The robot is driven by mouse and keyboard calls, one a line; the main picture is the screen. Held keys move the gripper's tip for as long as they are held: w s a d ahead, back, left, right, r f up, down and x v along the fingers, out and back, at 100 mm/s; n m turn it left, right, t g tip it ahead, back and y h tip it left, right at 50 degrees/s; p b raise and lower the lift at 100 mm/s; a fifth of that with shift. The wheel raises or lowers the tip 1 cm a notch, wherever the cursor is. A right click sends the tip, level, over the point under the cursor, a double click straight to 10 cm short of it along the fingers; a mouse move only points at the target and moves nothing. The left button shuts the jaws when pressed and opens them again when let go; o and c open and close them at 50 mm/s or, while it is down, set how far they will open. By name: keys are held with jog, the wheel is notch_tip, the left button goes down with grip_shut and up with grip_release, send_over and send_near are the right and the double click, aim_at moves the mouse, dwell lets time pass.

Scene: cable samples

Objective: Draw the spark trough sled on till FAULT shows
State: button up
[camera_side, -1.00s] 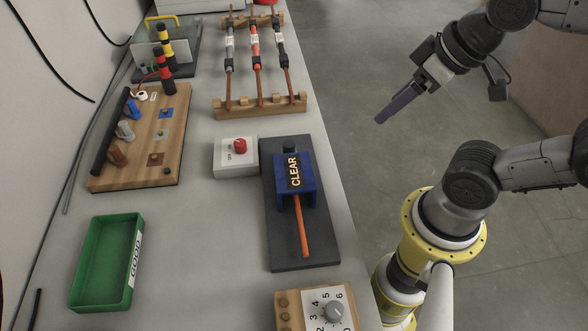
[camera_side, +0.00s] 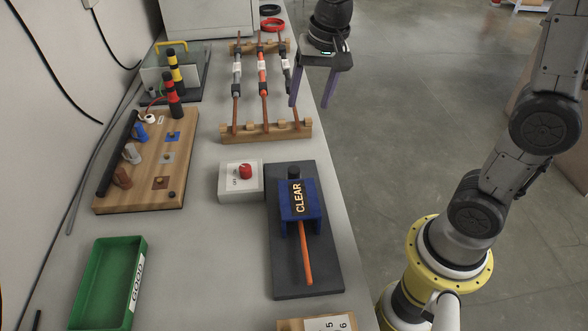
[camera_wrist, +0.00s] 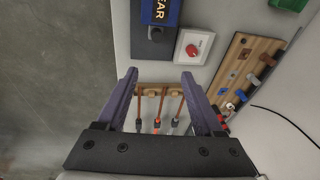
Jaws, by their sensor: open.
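The spark trough sled is a blue block (camera_side: 298,203) marked CLEAR, standing over a dark grey base plate (camera_side: 304,270). An orange cable (camera_side: 306,255) runs out from under it toward the near end. Part of the blue block (camera_wrist: 160,12) shows at the top of the wrist view. My gripper (camera_side: 309,104) is open and empty, its purple fingers pointing down beside the right end of the cable rack, well behind the sled. In the wrist view the open gripper (camera_wrist: 158,75) frames the rack's cables, apparently without holding any.
A wooden rack (camera_side: 266,132) holds three cables. A white switch box (camera_side: 228,185) with a red knob sits left of the sled. Open floor lies right.

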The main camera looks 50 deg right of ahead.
aim_at(294, 169)
jog(key=w+f+g, duration=0.1)
jog(key=f, duration=0.6)
jog(key=w+f, duration=0.1)
jog(key=f, duration=0.7)
jog(key=w+f+g, duration=0.1)
jog(key=w+f, duration=0.1)
jog(key=f, duration=0.6)
jog(key=shift+f+g, duration=0.1)
jog(key=shift+g, duration=0.2)
grip_shut()
jog(key=shift+w, duration=0.1)
